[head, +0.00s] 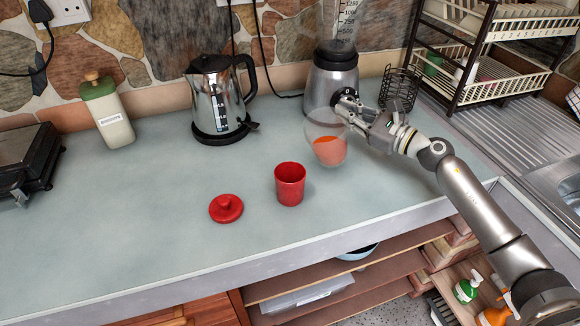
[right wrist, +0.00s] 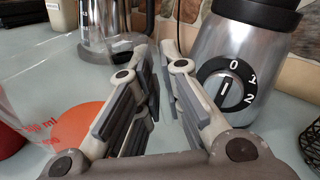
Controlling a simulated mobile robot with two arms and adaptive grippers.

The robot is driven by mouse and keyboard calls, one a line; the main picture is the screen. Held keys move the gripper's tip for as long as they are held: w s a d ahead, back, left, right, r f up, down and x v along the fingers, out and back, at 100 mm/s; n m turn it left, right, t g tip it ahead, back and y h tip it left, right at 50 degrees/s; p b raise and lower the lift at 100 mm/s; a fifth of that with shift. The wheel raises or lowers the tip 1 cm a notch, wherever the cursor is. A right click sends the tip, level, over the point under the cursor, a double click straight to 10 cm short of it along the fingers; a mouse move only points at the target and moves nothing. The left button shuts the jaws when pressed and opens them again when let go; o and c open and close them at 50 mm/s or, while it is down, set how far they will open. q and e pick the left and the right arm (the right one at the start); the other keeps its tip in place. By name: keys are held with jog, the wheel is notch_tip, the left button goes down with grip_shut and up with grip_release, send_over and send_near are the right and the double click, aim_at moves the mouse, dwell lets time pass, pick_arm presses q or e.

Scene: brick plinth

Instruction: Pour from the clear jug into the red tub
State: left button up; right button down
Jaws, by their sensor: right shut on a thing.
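The clear jug (head: 326,125) has orange contents in its lower part and seems slightly tilted. It is behind and to the right of the red tub (head: 290,186), and I cannot tell whether it touches the counter. The tub stands upright and open, its inside looking red. My right gripper (head: 347,106) is shut on the jug at its upper right side; the exact grip is hard to see. In the right wrist view, the jug's clear wall with red markings (right wrist: 38,128) shows at the left, beside the fingers. My left gripper is out of view.
A red lid (head: 226,208) lies left of the tub. A blender (head: 332,80) stands close behind the gripper, with a wire holder (head: 399,90) to the right. A kettle (head: 219,105) and a green-lidded canister (head: 107,115) stand at the back. The front left counter is clear.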

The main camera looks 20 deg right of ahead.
aim_at(338, 109)
jog(key=shift+s+a+r+n+p, duration=0.35)
jog(key=shift+a+r+n+p, duration=0.25)
jog(key=shift+a+r+n, duration=0.15)
jog(key=r+n+p, duration=0.1)
jog(key=s+a+r+n+p, duration=0.1)
jog(key=r+p, duration=0.1)
jog(key=shift+s+a, duration=0.1)
jog(key=shift+a, duration=0.2)
jog(key=shift+s+a+r+n+p, duration=0.25)
jog(key=shift+a+r+n+p, duration=0.3)
jog(key=shift+n+p, duration=0.35)
jog(key=shift+s+a+r+n+p, duration=0.25)
jog(key=shift+a+r+n+p, duration=0.1)
jog(key=shift+r+n+p, duration=0.2)
jog(key=shift+s+a+r+n+p, duration=0.2)
jog(key=shift+a+r+n+p, duration=0.15)
jog(key=shift+n+p, duration=0.2)
jog(key=shift+s+a+r+n+p, duration=0.2)
jog(key=shift+a+n+p, duration=0.1)
jog(key=shift+n, duration=0.15)
